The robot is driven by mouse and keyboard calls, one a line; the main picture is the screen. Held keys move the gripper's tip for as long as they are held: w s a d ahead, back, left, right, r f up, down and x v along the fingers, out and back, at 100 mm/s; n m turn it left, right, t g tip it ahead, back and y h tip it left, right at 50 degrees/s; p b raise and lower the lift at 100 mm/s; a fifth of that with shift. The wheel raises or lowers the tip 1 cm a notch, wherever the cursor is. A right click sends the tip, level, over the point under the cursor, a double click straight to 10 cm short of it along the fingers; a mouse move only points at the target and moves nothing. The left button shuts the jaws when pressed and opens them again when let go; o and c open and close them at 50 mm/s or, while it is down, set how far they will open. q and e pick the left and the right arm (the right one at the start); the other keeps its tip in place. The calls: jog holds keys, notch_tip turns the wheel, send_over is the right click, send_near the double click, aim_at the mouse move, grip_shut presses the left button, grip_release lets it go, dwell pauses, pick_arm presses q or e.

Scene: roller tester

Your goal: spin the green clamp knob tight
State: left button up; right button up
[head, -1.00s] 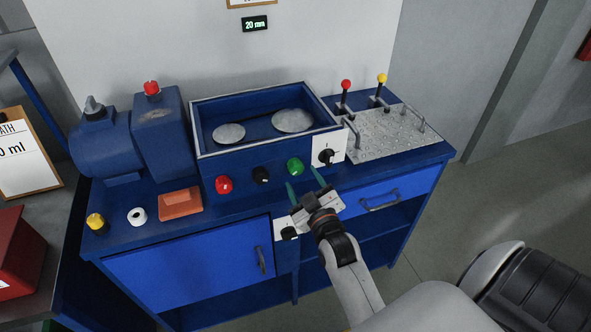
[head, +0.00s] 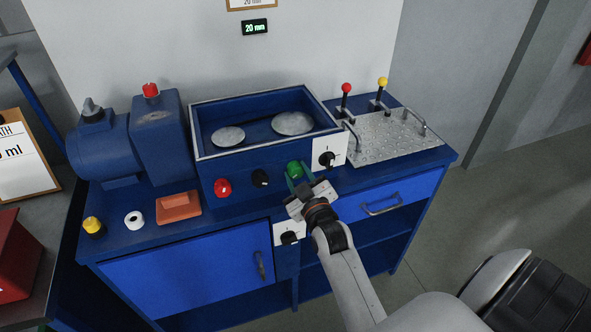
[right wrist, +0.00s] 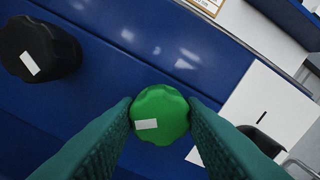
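The green clamp knob (head: 295,170) is on the front panel of the blue machine, rightmost of the three knobs in a row. In the right wrist view the green knob (right wrist: 160,115) faces me, with a white mark at its lower left. My right gripper (right wrist: 160,108) has one teal finger on each side of it. No gap shows between the fingers and the knob's rim, so it looks shut on the knob. In the head view my right gripper (head: 299,182) partly covers the knob's lower part. My left gripper is not in view.
A black knob (head: 260,177) and a red knob (head: 222,187) sit left of the green one. A white plate with a black switch (head: 327,158) is close on the right. An orange block (head: 178,206) lies on the blue bench. A display (head: 255,27) reads 20 mm.

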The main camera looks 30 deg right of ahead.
grip_shut()
jog(key=shift+r+m+p, duration=0.2)
jog(key=shift+m+p, duration=0.55)
jog(key=shift+m, duration=0.45)
jog(key=shift+m+p, duration=0.35)
jog(key=shift+m, duration=0.65)
jog(key=m, duration=0.3)
jog(key=shift+f+p, duration=0.15)
jog(key=shift+p, duration=0.25)
jog(key=shift+f+m, duration=0.1)
jog(key=shift+m, duration=0.2)
